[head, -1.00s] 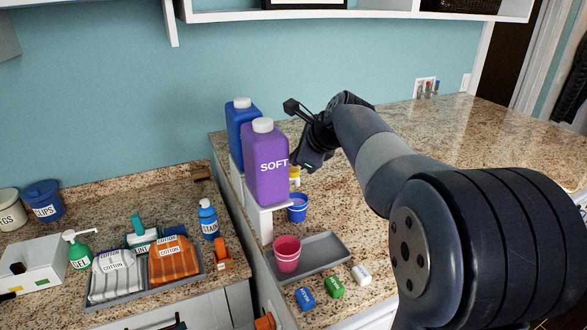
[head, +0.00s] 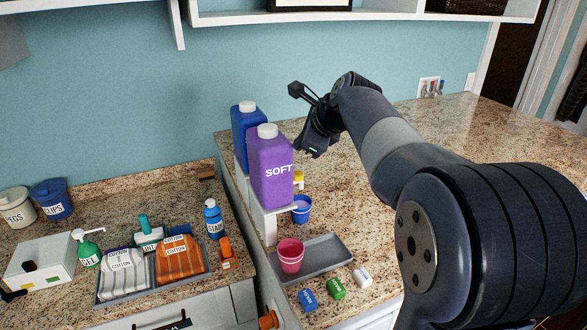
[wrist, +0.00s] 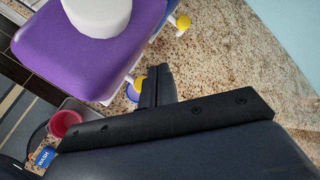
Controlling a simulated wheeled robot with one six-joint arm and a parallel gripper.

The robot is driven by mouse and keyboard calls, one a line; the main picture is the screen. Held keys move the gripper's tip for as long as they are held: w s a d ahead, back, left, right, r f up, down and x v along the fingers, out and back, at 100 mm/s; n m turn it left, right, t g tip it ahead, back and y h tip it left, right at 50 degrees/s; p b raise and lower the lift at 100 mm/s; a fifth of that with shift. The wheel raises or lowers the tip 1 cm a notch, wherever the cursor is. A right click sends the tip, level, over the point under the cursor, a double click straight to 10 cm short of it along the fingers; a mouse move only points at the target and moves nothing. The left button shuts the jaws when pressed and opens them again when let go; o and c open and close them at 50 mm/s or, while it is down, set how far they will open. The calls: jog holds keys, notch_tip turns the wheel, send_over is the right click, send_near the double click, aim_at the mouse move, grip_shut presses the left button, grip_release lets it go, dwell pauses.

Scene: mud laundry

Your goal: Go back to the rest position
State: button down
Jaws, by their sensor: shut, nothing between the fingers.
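My gripper (head: 314,150) is raised over the right counter, just right of the purple SOFT bottle (head: 271,175) in the head view. In the wrist view my gripper's dark fingers (wrist: 156,82) are together with nothing between them. The purple bottle with its white cap fills the upper left of the wrist view (wrist: 88,55). It stands upright on a white raised stand (head: 268,222), beside a dark blue bottle (head: 243,122). My gripper looks apart from both bottles.
A grey tray (head: 325,250) holds a pink cup (head: 291,257). A blue cup (head: 301,210) stands behind it. Small blue (head: 308,299), green (head: 336,288) and white (head: 362,277) blocks lie in front. The right counter (head: 480,130) is largely clear. A white shelf (head: 360,18) hangs above.

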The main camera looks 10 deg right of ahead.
jog(key=shift+f, duration=0.65)
jog(key=shift+f+b, duration=0.45)
jog(key=shift+b, duration=0.55)
notch_tip(320, 180, up, 6)
jog(key=p, duration=0.2)
jog(key=shift+f, duration=0.1)
